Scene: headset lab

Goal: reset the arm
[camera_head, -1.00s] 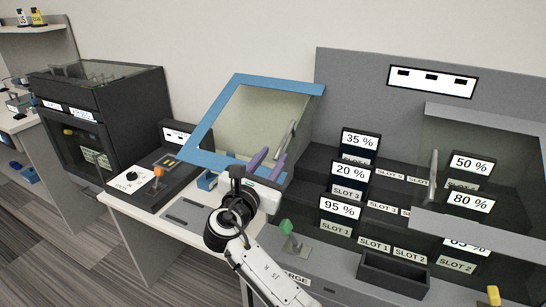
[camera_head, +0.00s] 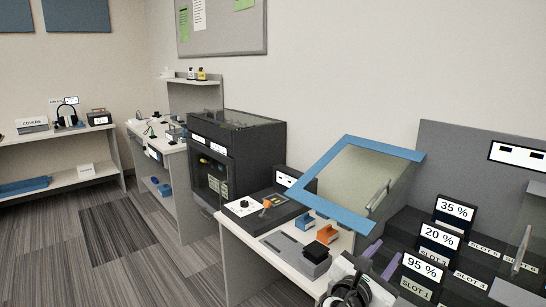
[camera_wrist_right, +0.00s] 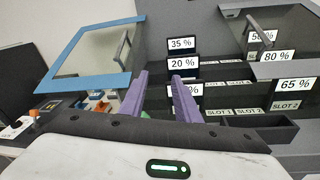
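My right gripper (camera_head: 382,255) is at the lower right of the head view, in front of the 95 % slot (camera_head: 422,268). Its two purple fingers stand apart. The right wrist view shows the gripper (camera_wrist_right: 159,82) open with nothing between the fingers. Beyond the fingers there, the 35 % slot (camera_wrist_right: 181,45) and 20 % slot (camera_wrist_right: 183,63) show. The right arm's body is cut off by the lower edge of the head view. My left gripper is in neither view.
A blue-framed tilted panel (camera_head: 340,219) stands left of the slot rack. An orange block (camera_head: 326,232) and a black-topped grey block (camera_head: 316,252) sit on the bench before it. A black cabinet (camera_head: 255,160) and shelves (camera_head: 60,137) are further left. Carpeted floor is clear at left.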

